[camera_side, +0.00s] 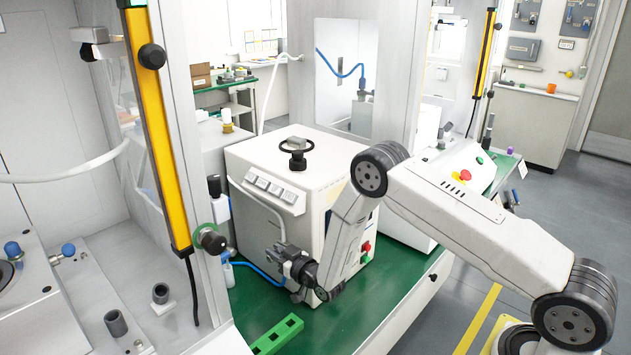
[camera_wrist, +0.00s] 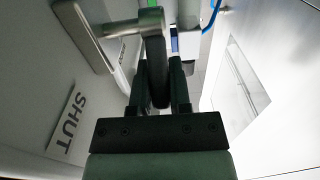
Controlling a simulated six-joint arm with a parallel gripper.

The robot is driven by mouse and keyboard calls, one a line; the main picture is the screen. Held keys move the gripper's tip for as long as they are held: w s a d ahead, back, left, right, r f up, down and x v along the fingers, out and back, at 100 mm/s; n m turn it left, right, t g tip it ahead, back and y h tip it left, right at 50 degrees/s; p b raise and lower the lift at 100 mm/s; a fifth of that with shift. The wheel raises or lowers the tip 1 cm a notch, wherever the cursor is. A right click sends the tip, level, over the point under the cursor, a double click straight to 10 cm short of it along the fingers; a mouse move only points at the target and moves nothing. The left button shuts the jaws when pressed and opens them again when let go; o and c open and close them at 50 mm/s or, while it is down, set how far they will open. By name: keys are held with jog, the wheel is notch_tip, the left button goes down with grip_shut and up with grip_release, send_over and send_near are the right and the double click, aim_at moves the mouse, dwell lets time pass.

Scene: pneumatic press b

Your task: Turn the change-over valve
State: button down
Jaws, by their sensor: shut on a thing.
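In the wrist view, the change-over valve has a grey metal hub and stem (camera_wrist: 148,20) and a dark handle (camera_wrist: 158,72) running down from it. The two fingers of my gripper (camera_wrist: 161,82) are shut on this dark handle, one finger on each side. A white label reading SHUT (camera_wrist: 70,121), turned sideways, is on the surface to the left. In the side view, my gripper (camera_side: 281,256) is low by the front of a white cabinet (camera_side: 290,220). The valve handle cannot be made out clearly there.
The cabinet stands on a green bench top (camera_side: 350,318). A green slotted block (camera_side: 277,335) lies at its front edge. A blue hose (camera_wrist: 212,16) runs near the valve.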

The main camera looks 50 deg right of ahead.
jog(key=shift+s+f+t, duration=0.15)
jog(key=shift+t, duration=0.15)
jog(key=shift+s+f+t, duration=0.25)
jog(key=shift+f+t, duration=0.1)
jog(key=shift+t, duration=0.75)
jog(key=shift+s+f+t, duration=0.2)
jog(key=shift+f+t, duration=0.1)
jog(key=shift+t, duration=0.8)
jog(key=shift+s+f+t, duration=0.25)
jog(key=shift+f+t, duration=0.1)
jog(key=shift+t, duration=0.75)
jog(key=c, duration=0.6)
grip_release()
jog(key=shift+o, duration=0.2)
jog(key=shift+r+g, duration=0.25)
jog(key=shift+g, duration=0.05)
